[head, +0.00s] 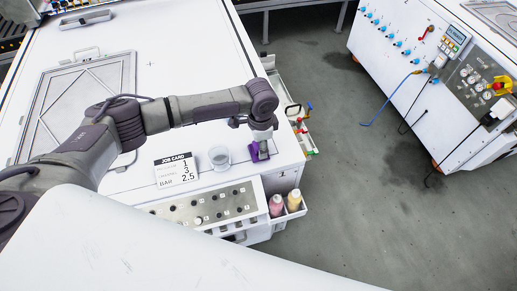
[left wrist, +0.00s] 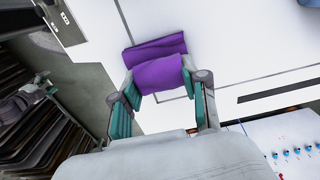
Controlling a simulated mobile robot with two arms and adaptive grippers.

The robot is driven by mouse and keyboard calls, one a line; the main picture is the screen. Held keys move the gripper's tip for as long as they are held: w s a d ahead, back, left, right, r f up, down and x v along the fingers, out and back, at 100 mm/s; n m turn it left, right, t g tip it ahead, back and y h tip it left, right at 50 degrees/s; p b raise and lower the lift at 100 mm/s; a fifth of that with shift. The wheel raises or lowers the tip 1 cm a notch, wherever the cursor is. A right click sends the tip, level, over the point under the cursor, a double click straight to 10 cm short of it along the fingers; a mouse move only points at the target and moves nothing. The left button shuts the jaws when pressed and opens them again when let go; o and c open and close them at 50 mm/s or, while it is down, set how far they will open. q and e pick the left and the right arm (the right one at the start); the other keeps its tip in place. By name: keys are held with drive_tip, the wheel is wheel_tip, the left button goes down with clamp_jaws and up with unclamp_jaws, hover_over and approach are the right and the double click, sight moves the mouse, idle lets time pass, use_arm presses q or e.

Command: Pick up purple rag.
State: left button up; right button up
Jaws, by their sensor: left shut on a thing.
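The purple rag (head: 261,152) is at the right front part of the white bench top in the head view, just under my left gripper (head: 262,143). In the left wrist view the rag (left wrist: 157,62) looks folded, and part of it lies between the two fingers of the left gripper (left wrist: 158,82). The left gripper is shut on the rag. In the head view the arm and gripper hide part of the rag, and I cannot tell whether it is clear of the surface. My right gripper is not in view.
A job card (head: 175,170) and a clear cup (head: 220,157) stand left of the rag. Pink (head: 276,205) and cream (head: 294,200) bottles sit in a side holder below. A side tray (head: 296,112) holds small coloured tools. A second white machine (head: 400,75) stands across the floor.

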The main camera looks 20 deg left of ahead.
use_arm(q)
drive_tip(key=shift+s+a+f, duration=0.1)
drive_tip(key=shift+s+f, duration=0.3)
drive_tip(key=shift+f, duration=0.1)
drive_tip(key=shift+r, duration=0.1)
drive_tip(key=shift+w+r, duration=0.1)
drive_tip(key=shift+r, duration=0.1)
drive_tip(key=r, duration=0.1)
drive_tip(key=r+b, duration=0.1)
drive_tip(key=r, duration=0.1)
drive_tip(key=shift+w+d+r+b, duration=0.15)
drive_tip(key=shift+d+r+b, duration=0.15)
drive_tip(key=shift+d+r, duration=0.1)
drive_tip(key=shift+s+d+r+b, duration=0.4)
drive_tip(key=shift+d+r, duration=0.8)
drive_tip(key=shift+d, duration=0.6)
drive_tip(key=shift+s+d+r+b, duration=0.4)
drive_tip(key=shift+d+r, duration=0.75)
drive_tip(key=shift+d, duration=0.6)
drive_tip(key=shift+s+d+r+b, duration=0.4)
drive_tip(key=shift+d+r, duration=0.8)
drive_tip(key=shift+d, duration=0.6)
